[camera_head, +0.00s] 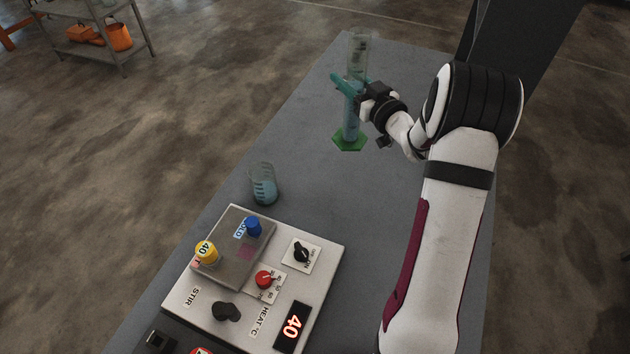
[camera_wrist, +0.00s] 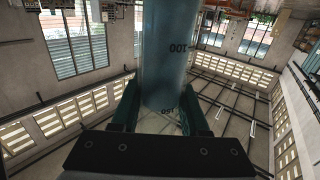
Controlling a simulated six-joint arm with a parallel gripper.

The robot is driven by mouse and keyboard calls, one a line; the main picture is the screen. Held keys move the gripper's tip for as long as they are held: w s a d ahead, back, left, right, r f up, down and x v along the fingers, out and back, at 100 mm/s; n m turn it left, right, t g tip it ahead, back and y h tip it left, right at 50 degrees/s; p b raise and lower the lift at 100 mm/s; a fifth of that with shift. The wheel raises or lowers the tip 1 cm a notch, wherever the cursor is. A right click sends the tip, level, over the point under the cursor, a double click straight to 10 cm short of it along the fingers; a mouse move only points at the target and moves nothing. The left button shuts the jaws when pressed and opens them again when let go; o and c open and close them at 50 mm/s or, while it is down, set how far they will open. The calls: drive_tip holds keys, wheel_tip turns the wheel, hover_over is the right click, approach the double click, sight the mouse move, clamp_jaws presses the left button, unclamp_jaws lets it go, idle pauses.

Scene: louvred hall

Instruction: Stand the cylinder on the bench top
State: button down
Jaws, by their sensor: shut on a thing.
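The cylinder (camera_head: 360,62) is a tall clear graduated tube with bluish liquid and a green foot (camera_head: 349,144). It is upright, near the far end of the grey bench top (camera_head: 330,215). My gripper (camera_head: 352,85) is shut around the tube at mid-height, its teal fingers on both sides.
A beaker (camera_head: 263,184) with blue liquid stands nearer on the bench. In front of it is a heater-stirrer panel (camera_head: 325,265) with knobs, a yellow and a blue piece and a display reading 40. Bench around the green foot is clear. A shelf (camera_head: 97,42) stands far left.

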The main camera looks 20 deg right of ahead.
drive_tip(key=s+d, duration=0.3)
drive_tip(key=s, duration=0.8)
drive_tip(key=w+a+f, duration=0.7)
drive_tip(key=w+f, duration=0.1)
drive_tip(key=f, duration=0.3)
drive_tip(key=shift+a+f, duration=0.15)
drive_tip(key=shift+a, duration=0.1)
drive_tip(key=shift+f, duration=0.15)
drive_tip(key=shift+c, duration=2.1)
unclamp_jaws()
